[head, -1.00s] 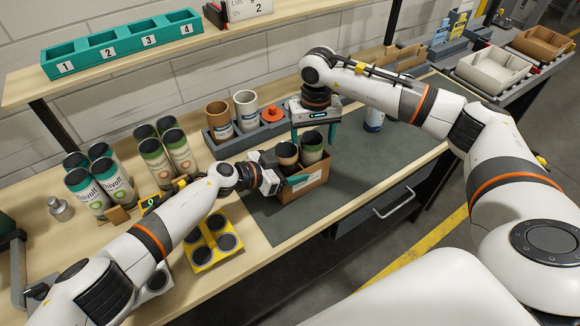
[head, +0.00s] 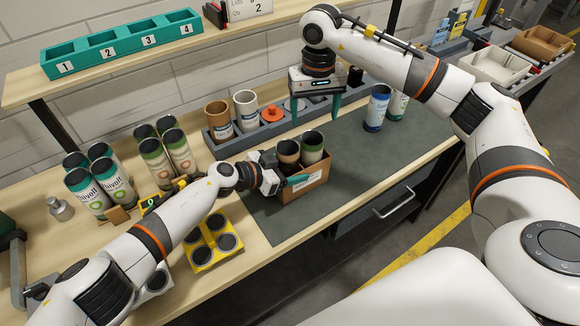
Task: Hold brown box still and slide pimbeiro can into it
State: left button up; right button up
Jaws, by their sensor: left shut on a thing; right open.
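The brown box (head: 306,188) stands on the dark mat with two open-topped cans in it. The left can (head: 287,151) is brown at the top. My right gripper (head: 316,106) is open and empty, pointing down, raised above and behind the box.
Two more cans, one blue-labelled (head: 377,108) and one pale (head: 398,105), stand at the mat's right. A grey holder (head: 248,137) with cups is behind the box. Several cans stand at left, behind a yellow tray (head: 214,243). The mat (head: 360,160) is clear right of the box.

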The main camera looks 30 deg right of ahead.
pick_arm(q)
jog(key=o, duration=1)
jog(key=shift+o, duration=0.2)
jog(key=shift+a, duration=0.15)
jog(key=v, duration=1.1)
jog(key=shift+a, duration=0.35)
